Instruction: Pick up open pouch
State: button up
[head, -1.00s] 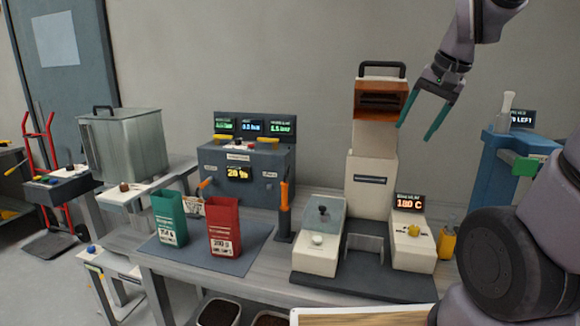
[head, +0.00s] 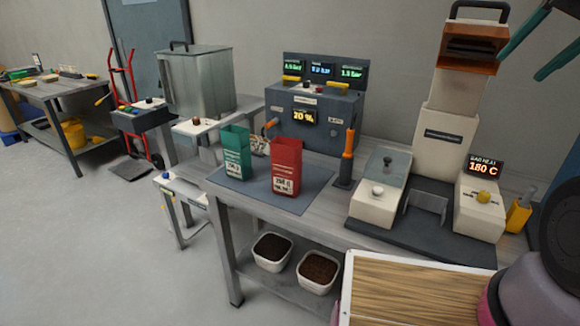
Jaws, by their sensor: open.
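Two open-topped pouches stand upright on a blue-grey mat (head: 262,189) on the bench. The green pouch (head: 236,153) is on the left and the red pouch (head: 285,167) is on the right; both have white labels. I cannot tell which one the task means. My gripper (head: 532,58) is at the upper right edge, partly cut off, with its teal fingers apart and nothing between them. It is far to the right of both pouches and higher than them.
A cream sealing machine (head: 447,125) stands right of the pouches. An orange-handled tool (head: 347,158) stands between. A dark control box (head: 315,118) is behind the pouches. Two tubs (head: 272,252) sit on the lower shelf. A wooden-topped board (head: 420,290) is in front.

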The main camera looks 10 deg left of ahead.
aim_at(285, 153)
jog(key=j, duration=1.85)
jog(key=u, duration=0.05)
